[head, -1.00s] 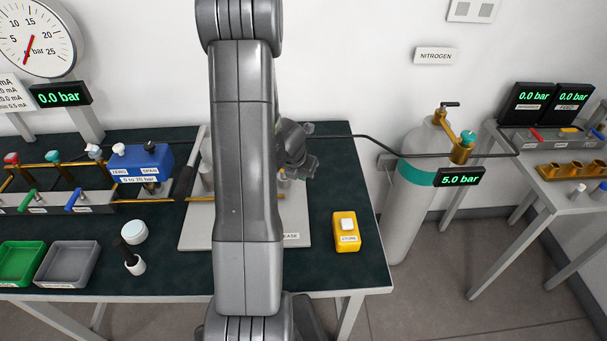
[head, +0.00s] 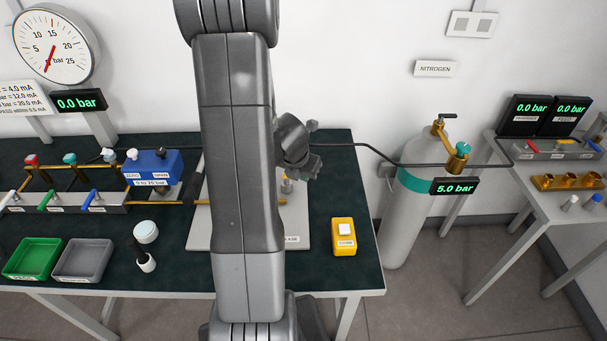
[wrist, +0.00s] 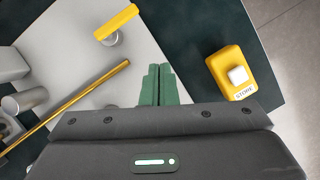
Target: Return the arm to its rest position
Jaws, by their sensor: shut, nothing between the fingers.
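My gripper shows in the wrist view (wrist: 160,86) with its two green fingertips together and nothing between them. It hangs over the light grey plate (wrist: 85,35) on the bench, left of the yellow STORE button box (wrist: 232,72). In the head view my arm rises through the middle and hides part of the plate and bench.
The yellow box (head: 343,237) stands at the bench's right. A blue transmitter (head: 152,165), a green tray (head: 33,259) and a grey tray (head: 84,260) are at left. A nitrogen cylinder (head: 405,225) stands right of the bench, with a black hose running to it.

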